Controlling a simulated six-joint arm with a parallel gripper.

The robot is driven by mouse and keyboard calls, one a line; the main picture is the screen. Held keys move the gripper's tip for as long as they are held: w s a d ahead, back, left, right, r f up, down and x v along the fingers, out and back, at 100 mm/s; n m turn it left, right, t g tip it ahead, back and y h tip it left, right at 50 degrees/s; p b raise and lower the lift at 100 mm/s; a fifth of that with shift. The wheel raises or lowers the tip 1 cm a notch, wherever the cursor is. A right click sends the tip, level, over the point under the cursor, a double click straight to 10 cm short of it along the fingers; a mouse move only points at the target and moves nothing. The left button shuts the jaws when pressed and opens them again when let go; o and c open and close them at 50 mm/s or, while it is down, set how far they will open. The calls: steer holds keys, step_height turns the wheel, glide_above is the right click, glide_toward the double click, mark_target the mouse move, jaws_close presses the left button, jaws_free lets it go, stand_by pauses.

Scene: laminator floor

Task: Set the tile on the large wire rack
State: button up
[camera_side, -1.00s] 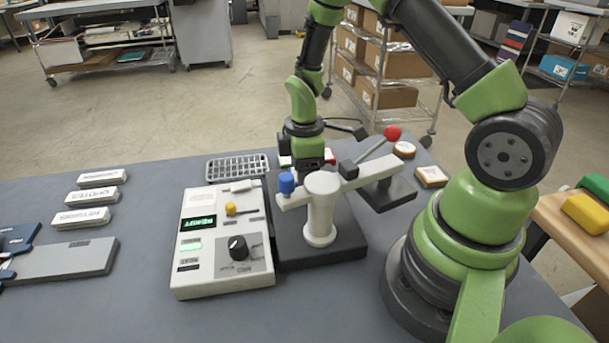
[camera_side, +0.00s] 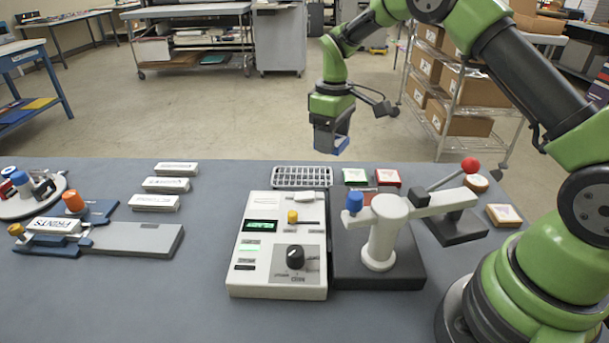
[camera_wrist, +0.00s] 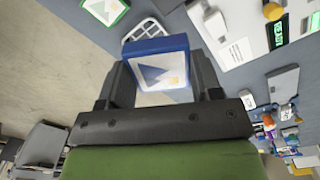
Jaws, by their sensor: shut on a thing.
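My gripper (camera_side: 330,146) is raised above the far side of the table, behind and to the right of the wire rack. It is shut on the blue-framed tile (camera_wrist: 157,63), which shows a picture with a dark blue peak. In the side view, only a blue edge of the tile (camera_side: 342,146) shows under the jaws. The wire rack (camera_side: 302,177) is a pale grid lying flat and empty behind the control box. In the wrist view, part of the rack (camera_wrist: 146,29) shows beyond the tile, which hides the rest.
Green (camera_side: 355,176) and red (camera_side: 387,177) tiles lie right of the rack. The white control box (camera_side: 280,245) and the lever press (camera_side: 381,235) stand in front.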

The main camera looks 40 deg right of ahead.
mark_target(315, 183)
steer(key=w+f+m, duration=0.1)
steer(key=f, duration=0.2)
steer(key=w+f+m, duration=0.1)
steer(key=f, duration=0.3)
steer(key=w+f+m, duration=0.1)
steer(key=w+f, duration=0.1)
steer(key=f, duration=0.1)
steer(key=shift+a+f, duration=0.35)
steer(key=shift+f, duration=0.05)
steer(key=shift+s, duration=0.1)
steer(key=o, duration=1)
steer(key=shift+f, duration=0.15)
steer(key=shift+c, duration=0.2)
